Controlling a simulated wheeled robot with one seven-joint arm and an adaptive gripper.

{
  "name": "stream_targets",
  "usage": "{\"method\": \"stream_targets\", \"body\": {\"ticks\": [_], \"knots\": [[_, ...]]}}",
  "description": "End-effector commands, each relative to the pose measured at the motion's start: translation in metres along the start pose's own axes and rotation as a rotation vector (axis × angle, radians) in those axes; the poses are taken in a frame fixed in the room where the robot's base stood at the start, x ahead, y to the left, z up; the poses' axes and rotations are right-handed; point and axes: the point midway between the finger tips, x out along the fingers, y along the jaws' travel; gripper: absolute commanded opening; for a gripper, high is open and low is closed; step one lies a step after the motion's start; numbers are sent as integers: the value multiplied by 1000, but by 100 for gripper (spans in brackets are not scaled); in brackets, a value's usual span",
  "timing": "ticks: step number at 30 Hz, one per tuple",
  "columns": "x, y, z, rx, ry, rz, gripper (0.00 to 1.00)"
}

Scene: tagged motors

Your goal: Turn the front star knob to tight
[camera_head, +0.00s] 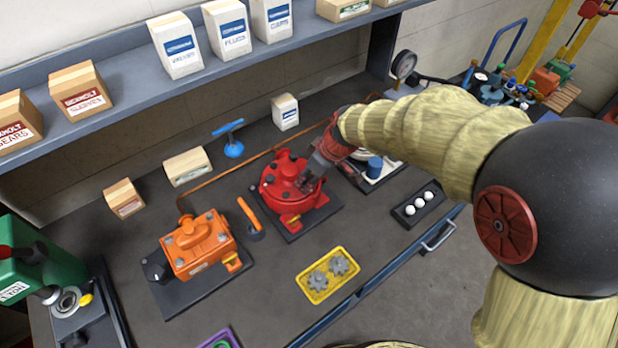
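A round red pot-like housing (285,172) stands on a dark base plate on the bench, with several small dark knobs or lugs around its lid.
An orange motor (198,244) on a dark plate and an orange-handled tool (250,218) stand left of the housing. A yellow tray (310,294) with grey gears lies in front. A blue-handled part (233,147) stands behind. A dark holder (407,214) with white balls is at right.

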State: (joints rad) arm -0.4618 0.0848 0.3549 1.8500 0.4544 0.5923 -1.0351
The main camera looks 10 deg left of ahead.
Motion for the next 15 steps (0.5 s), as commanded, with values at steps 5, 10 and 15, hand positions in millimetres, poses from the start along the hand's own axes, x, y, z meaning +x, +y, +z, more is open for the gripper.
{"method": "stream_targets", "body": {"ticks": [5,10,15], "knots": [[0,0,0,0,0,0,17],[0,0,0,0,0,0,8],[0,0,0,0,0,0,0]]}}
